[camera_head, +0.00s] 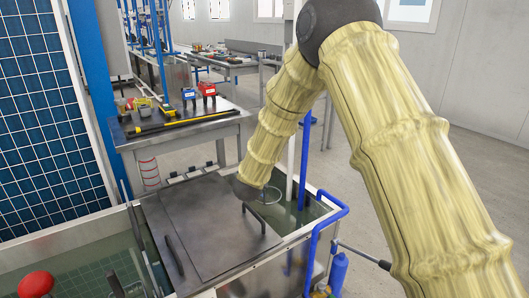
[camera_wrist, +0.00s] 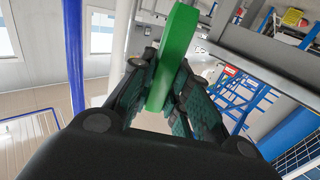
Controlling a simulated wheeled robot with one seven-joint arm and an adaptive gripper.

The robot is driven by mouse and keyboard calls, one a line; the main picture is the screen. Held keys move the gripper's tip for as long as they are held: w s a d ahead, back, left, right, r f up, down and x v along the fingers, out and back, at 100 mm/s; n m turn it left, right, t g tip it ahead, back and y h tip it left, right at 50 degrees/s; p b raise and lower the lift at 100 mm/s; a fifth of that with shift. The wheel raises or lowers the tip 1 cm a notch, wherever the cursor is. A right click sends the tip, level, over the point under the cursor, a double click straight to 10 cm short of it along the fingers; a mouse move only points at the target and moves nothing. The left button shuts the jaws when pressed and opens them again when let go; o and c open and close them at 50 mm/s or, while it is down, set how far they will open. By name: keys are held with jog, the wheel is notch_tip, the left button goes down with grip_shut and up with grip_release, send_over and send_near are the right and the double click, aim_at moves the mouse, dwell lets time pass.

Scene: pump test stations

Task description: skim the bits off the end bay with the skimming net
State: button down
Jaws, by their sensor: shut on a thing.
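My gripper (camera_wrist: 163,75) is shut on a green strip-like part (camera_wrist: 178,45), which I take to be the skimming net's handle. In the head view my wrist end is low over the tank's far right part, and the fingers are hidden. A thin pale hoop (camera_head: 271,194) shows just right of the wrist, over the water of the end bay (camera_head: 296,214); it looks like the net's rim. Its mesh cannot be made out, nor whether it touches the water. The bits are too small to tell.
A dark cover plate (camera_head: 205,226) with bar handles lies over the tank's middle, left of the end bay. A blue pipe (camera_head: 326,222) bends over the right rim. A steel bench (camera_head: 188,132) with tools stands behind. Open water (camera_head: 95,275) lies front left, near a red ball (camera_head: 36,284).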

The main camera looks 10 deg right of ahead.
jog(key=shift+r+p, duration=2.6)
jog(key=shift+r, duration=1.5)
jog(key=s+d+r+p, duration=0.2)
jog(key=s+d+r, duration=0.1)
jog(key=s, duration=0.8)
jog(key=shift+d, duration=0.55)
jog(key=shift+s, duration=0.1)
jog(key=shift+p, duration=0.3)
